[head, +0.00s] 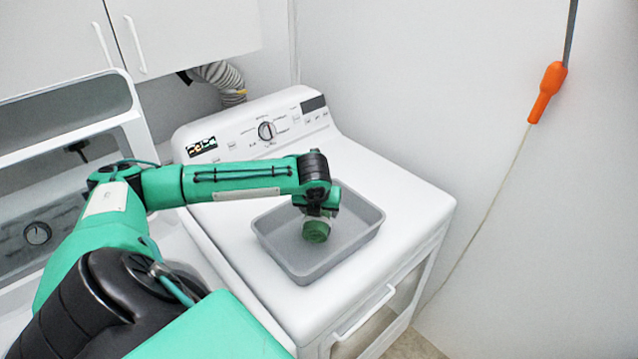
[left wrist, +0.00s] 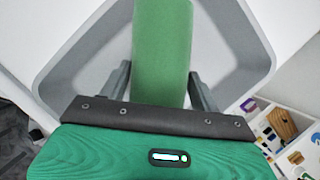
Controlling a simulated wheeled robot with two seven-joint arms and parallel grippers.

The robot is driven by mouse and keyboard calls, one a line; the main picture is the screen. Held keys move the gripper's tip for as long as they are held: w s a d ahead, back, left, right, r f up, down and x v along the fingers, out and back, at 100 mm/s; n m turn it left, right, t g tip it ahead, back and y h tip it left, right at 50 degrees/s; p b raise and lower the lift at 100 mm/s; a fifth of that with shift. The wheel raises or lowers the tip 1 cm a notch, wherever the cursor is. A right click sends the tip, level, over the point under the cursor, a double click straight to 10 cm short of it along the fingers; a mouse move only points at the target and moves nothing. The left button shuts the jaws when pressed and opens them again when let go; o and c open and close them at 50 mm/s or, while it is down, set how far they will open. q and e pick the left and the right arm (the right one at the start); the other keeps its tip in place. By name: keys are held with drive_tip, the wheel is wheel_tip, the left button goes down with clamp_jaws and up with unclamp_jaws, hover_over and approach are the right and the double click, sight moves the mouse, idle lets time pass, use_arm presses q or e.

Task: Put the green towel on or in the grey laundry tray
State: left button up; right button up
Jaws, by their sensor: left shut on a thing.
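The green towel (head: 316,232) is a small roll held under my left gripper (head: 317,215). In the left wrist view the towel (left wrist: 162,50) lies between the two dark fingers of my left gripper (left wrist: 160,88), which is shut on it. The grey laundry tray (head: 368,226) sits on top of the white machine. The towel and the gripper are within the tray's outline in the head view, and the tray's rim (left wrist: 58,62) surrounds the towel in the left wrist view. I cannot tell whether the towel touches the tray's floor. My right gripper is not in view.
The white machine (head: 408,200) has a control panel (head: 265,130) along its back. Another appliance (head: 45,215) stands at the left, under white cabinets (head: 190,35). An orange-handled tool (head: 547,92) is by the right wall. The machine's top right of the tray is clear.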

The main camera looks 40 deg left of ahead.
use_arm(q)
drive_tip(key=shift+f+p, duration=0.6)
drive_tip(key=shift+f, duration=2.95)
drive_tip(key=o, duration=1.2)
drive_tip(key=shift+f, duration=0.1)
drive_tip(key=b+v, duration=0.2)
drive_tip(key=v, duration=1)
drive_tip(key=shift+d, duration=0.1)
